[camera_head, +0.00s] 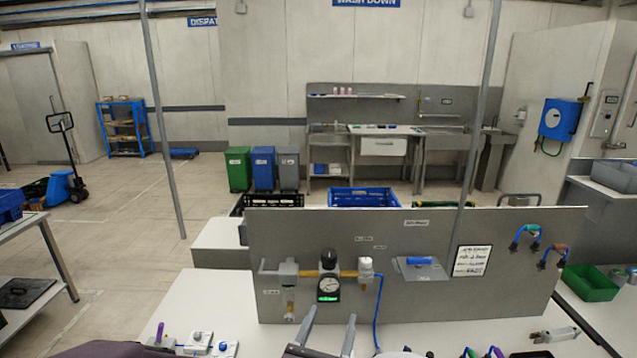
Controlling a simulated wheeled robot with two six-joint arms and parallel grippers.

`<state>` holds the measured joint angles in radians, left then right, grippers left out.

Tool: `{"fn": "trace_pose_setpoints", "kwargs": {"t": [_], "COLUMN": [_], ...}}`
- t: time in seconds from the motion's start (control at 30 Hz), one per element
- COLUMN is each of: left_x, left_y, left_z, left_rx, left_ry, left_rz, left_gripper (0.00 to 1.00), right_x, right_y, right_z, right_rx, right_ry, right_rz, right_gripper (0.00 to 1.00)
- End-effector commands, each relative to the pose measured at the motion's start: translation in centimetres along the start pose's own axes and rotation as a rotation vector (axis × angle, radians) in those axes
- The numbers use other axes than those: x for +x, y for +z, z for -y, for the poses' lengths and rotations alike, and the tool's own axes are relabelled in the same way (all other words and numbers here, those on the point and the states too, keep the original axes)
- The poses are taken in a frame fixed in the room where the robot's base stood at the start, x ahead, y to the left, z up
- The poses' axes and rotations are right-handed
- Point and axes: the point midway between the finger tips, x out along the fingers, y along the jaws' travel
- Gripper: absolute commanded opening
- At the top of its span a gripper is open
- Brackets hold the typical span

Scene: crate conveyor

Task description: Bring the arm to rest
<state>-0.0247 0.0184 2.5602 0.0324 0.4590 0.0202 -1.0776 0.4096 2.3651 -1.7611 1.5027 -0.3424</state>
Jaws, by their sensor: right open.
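My right gripper (331,318) shows at the bottom middle. Its two grey fingers point up and away from me and stand clearly apart, with nothing visible between them. It is in front of the lower part of a grey upright panel (420,300), just below a round gauge (328,286) with a green lit display. I cannot tell how far the fingertips are from the panel. My left gripper does not show.
A blue hose (378,312) hangs from the panel's fitting close right of the gripper. White switch boxes (199,340) stand on the pale bench at left. A metal cylinder (555,335) and a green bin (589,283) are at right. Bare bench lies left of the panel.

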Motion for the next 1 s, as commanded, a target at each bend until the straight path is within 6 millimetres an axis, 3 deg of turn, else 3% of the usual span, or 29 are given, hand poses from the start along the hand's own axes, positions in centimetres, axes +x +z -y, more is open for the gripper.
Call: {"fn": "trace_pose_setpoints", "kwargs": {"t": [0.17,0.27,0.37,0.47,0.57,0.6,0.67,0.7,0.77,0.83,0.9,1.0], "left_x": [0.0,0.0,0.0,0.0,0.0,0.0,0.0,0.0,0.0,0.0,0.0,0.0], "left_y": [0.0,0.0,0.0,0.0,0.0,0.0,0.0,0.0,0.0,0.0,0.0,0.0], "left_z": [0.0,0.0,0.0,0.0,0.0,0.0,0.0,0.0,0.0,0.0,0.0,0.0], "left_rx": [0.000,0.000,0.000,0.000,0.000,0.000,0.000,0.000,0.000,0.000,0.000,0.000], "left_ry": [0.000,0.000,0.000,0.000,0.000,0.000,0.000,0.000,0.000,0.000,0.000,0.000], "left_rz": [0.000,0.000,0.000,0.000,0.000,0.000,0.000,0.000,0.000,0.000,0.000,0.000], "left_gripper": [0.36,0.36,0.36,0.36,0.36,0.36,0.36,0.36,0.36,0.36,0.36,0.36], "right_x": [3.0,4.4,5.4,5.6,4.0,2.5,-0.9,-3.5,-7.8,-11.0,-11.9,-11.1], "right_y": [1.0,1.5,1.5,0.8,-1.3,-2.6,-5.2,-7.3,-10.7,-14.0,-16.0,-17.3], "right_z": [4.2,7.7,12.1,17.7,24.8,27.8,31.6,33.2,33.6,31.1,27.3,22.3], "right_rx": [0.029,0.049,0.076,0.125,0.229,0.303,0.452,0.586,0.851,1.193,1.510,1.856], "right_ry": [-0.128,-0.233,-0.369,-0.548,-0.799,-0.927,-1.136,-1.283,-1.514,-1.728,-1.864,-1.959], "right_rz": [0.009,0.008,-0.009,-0.056,-0.139,-0.184,-0.259,-0.307,-0.369,-0.403,-0.403,-0.382], "right_gripper": [0.61,0.61,0.61,0.61,0.61,0.61,0.61,0.61,0.61,0.61,0.61,0.61]}}
